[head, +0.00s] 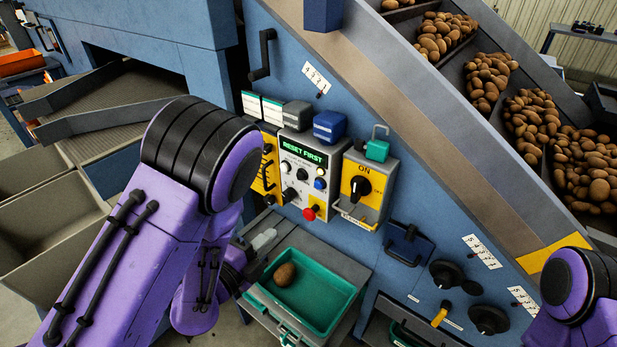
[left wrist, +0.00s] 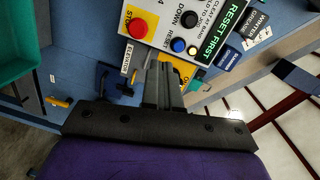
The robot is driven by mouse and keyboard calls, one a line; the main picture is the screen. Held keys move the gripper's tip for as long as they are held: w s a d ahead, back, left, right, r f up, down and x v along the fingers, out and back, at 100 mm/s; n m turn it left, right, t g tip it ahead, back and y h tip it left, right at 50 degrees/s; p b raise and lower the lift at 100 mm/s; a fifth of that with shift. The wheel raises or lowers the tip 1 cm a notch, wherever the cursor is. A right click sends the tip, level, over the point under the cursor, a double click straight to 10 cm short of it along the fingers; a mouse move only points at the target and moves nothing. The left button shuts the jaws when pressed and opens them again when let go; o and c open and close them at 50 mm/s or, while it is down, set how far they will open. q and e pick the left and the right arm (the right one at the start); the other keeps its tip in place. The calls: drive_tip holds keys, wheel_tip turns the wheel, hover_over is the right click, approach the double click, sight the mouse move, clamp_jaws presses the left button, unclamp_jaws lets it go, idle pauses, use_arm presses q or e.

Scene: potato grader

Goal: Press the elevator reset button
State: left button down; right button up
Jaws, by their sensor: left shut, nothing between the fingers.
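The grey control box (head: 308,165) has a green-lit display reading "RESET FIRST". Its blue RESET button (head: 320,183) is at the right side, above the red stop button (head: 309,213). In the left wrist view the blue button (left wrist: 178,45) appears turned sideways, just beyond the fingertips. My left gripper (head: 263,238) is mostly hidden by my purple arm in the head view, low and left of the box. Its grey fingers (left wrist: 163,82) are shut and empty in the left wrist view. Contact with the box is not visible. My right gripper is out of view.
A yellow ON switch box (head: 379,210) sits right of the control box. A green tray (head: 335,285) with one potato (head: 285,274) stands below. The sloped potato conveyor (head: 440,120) rises at right.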

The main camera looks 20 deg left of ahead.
use_arm(q)
drive_tip(key=r+m, duration=0.1)
drive_tip(key=r, duration=0.1)
drive_tip(key=r+m+h, duration=0.1)
drive_tip(key=shift+w+d+r+m+t, duration=0.25)
drive_tip(key=shift+d+m+t, duration=0.05)
drive_tip(key=shift+d+t, duration=0.1)
drive_tip(key=b, duration=0.3)
approach(317, 186)
drive_tip(key=p+x, duration=0.4)
drive_tip(key=x, duration=0.2)
drive_tip(key=shift+w+r+p, duration=0.15)
drive_tip(key=shift+p, duration=0.2)
drive_tip(key=shift+w+d, duration=0.1)
drive_tip(key=shift+w, duration=0.25)
